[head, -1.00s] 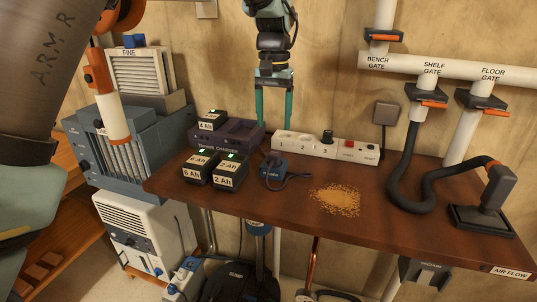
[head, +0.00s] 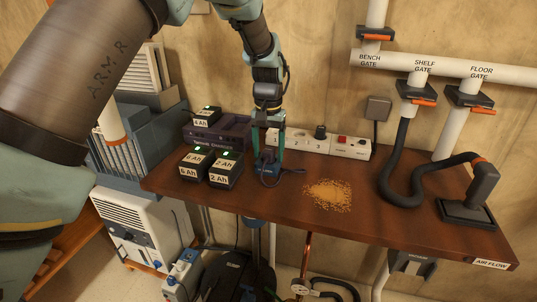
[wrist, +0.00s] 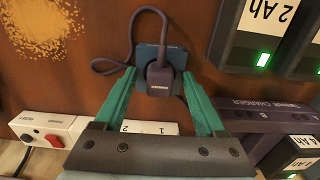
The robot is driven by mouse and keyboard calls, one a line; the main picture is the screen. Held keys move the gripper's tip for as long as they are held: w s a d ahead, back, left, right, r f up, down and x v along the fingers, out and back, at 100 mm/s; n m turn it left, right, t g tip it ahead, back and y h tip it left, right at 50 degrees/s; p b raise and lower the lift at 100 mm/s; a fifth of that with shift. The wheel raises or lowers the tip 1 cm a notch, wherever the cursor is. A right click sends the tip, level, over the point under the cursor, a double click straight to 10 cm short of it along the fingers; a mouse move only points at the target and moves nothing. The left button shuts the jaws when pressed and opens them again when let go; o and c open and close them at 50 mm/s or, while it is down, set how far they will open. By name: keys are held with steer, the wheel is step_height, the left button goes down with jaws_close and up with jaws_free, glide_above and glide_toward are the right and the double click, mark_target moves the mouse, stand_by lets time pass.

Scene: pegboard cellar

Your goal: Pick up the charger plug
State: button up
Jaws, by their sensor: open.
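The charger plug (head: 268,170) is a small blue block on the brown bench, with a dark connector and a looped dark cord. In the wrist view the plug (wrist: 175,56) shows in the gap between my fingertips, with its dark connector towards me. My gripper (head: 268,158) points down at it, and its green fingers stand open on either side. In the wrist view my gripper (wrist: 158,76) has one fingertip left and one right of the plug. I cannot tell whether either finger touches it.
Black battery packs (head: 226,170) stand close left of the plug, with the purple charger (head: 212,135) behind them. A white power strip (head: 318,144) lies behind. Sawdust (head: 328,194) is on the right, before a black hose (head: 392,165). The front right bench (head: 390,228) is clear.

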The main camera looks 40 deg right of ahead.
jaws_close()
stand_by(0.6)
